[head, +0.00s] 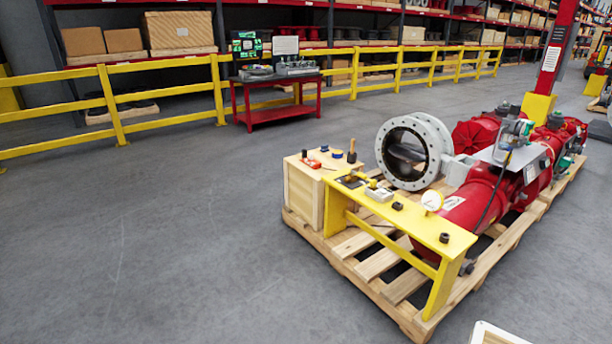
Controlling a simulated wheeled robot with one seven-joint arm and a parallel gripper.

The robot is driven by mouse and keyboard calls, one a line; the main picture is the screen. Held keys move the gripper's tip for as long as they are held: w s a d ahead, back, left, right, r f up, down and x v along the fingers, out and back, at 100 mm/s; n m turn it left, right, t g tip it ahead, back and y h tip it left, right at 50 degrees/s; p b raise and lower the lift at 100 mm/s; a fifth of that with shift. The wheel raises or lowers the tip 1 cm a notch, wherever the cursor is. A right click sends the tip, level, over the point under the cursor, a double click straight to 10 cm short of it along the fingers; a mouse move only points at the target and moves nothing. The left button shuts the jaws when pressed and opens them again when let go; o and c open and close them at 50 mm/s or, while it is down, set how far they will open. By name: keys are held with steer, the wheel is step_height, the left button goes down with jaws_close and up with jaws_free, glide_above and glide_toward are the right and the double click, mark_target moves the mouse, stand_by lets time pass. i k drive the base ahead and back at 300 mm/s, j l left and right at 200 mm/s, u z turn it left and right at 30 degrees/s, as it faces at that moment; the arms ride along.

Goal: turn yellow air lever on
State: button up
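A yellow bench (410,216) stands at the front of a wooden pallet (379,262). On its top, toward the left end, is a small yellow part (373,184) beside a pale grey block (379,194). It may be the yellow air lever, but it is too small to tell its shape or position. A round white gauge (432,200) and small black knobs (444,238) are also on the bench. Behind it lie the red valve actuator (468,205) and a grey ring-shaped valve (402,152). My gripper is not in view.
A wooden crate (303,194) with small tools on top stands at the pallet's left. A yellow railing (170,121) and a red cart (273,117) are behind. A pale-edged object (489,334) is cut off at bottom right. The grey floor at left is clear.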

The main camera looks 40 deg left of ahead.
mark_target(362, 175)
steer(key=u, duration=1.15)
steer(key=i+j, duration=0.2)
steer(key=i, duration=0.3)
steer(key=i+j, duration=0.2)
steer(key=i, duration=0.25)
steer(key=i+j, duration=0.15)
steer(key=i, duration=0.35)
steer(key=i+j, duration=0.2)
steer(key=i, duration=0.25)
steer(key=i+j, duration=0.2)
steer(key=i, duration=0.3)
